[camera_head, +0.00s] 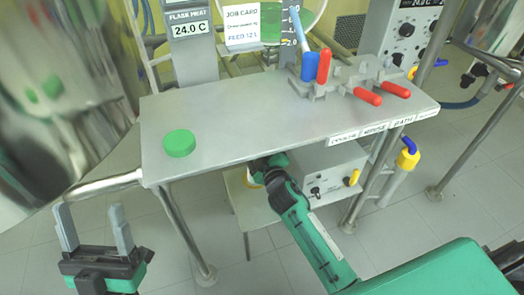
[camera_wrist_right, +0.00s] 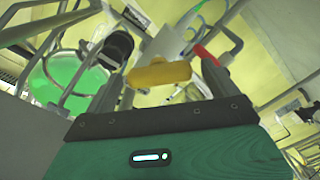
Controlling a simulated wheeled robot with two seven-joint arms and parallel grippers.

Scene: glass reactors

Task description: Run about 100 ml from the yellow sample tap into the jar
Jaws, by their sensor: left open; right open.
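A yellow tap handle (camera_wrist_right: 160,73) lies crosswise between the fingers of my right gripper (camera_wrist_right: 163,88) in the right wrist view. The fingers stand apart on either side of it; I cannot tell whether they touch it. In the head view my right arm reaches under the bench shelf, which hides its fingertips. My left gripper (camera_head: 94,232) is open and empty, in front of the shelf at lower left. A green round lid (camera_head: 180,143) lies on the shelf. I cannot make out the jar clearly; a pale and yellow thing (camera_head: 253,178) shows partly beside my right arm.
The grey shelf (camera_head: 240,115) carries red-handled clamps (camera_head: 367,95) and a blue-and-red pair of handles (camera_head: 324,66). A control box (camera_head: 335,170) sits below. Metal legs (camera_head: 185,225) stand close to my arms. A green-filled glass vessel (camera_wrist_right: 75,75) shows in the wrist view.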

